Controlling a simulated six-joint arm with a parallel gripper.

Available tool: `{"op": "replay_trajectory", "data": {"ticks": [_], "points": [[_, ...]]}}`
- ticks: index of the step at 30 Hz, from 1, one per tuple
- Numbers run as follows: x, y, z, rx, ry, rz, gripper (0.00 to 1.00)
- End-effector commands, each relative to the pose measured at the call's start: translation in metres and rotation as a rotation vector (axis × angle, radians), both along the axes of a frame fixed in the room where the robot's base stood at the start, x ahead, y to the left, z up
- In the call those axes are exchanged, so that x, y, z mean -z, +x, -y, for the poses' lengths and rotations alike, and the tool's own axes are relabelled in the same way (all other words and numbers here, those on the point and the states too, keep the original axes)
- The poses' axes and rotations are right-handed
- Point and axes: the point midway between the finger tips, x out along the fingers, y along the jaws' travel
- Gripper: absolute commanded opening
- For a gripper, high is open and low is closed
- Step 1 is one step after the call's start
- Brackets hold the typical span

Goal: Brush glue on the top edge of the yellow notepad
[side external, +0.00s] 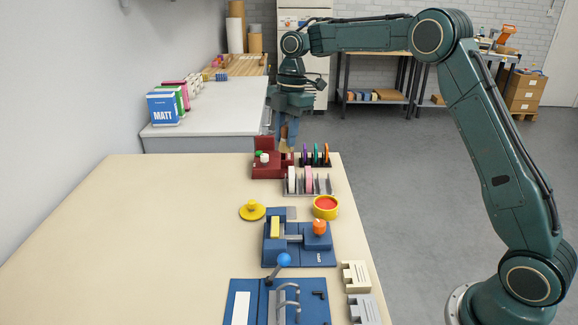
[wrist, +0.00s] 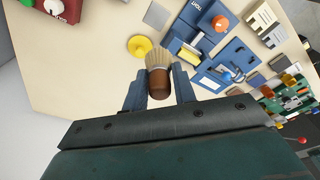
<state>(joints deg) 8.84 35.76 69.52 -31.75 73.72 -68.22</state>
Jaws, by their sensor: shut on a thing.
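My gripper (side external: 286,136) is shut on a brush and hangs above the far right end of the table. In the wrist view my gripper (wrist: 159,88) has the brush's brown handle (wrist: 158,83) between its fingers, with the tan bristles (wrist: 158,60) pointing away from me. The yellow notepad (side external: 275,227) sits in a blue clamp fixture (side external: 300,258) with an orange knob; it also shows in the wrist view (wrist: 188,57). A yellow pot with red contents (side external: 326,207) stands beyond the fixture, apart from the brush. Glue on the bristles cannot be made out.
A yellow lid (side external: 252,211) lies left of the pot. A red fixture (side external: 268,164) and racks of coloured discs (side external: 308,182) stand near the gripper. A blue lever press (side external: 278,300) and cream block (side external: 356,275) are nearer. The table's left side (side external: 130,240) is clear.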

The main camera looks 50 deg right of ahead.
Motion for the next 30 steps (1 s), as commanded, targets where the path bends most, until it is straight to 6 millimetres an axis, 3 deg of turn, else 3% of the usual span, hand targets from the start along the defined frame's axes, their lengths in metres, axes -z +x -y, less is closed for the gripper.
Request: {"op": "replay_trajectory", "data": {"ticks": [17, 23, 30], "points": [[0.004, -0.002, 0.004, 0.001, 0.002, -0.013, 0.04], [0.027, -0.012, 0.022, 0.005, 0.013, -0.082, 0.04], [0.068, -0.039, 0.056, 0.005, 0.048, -0.219, 0.04]]}}
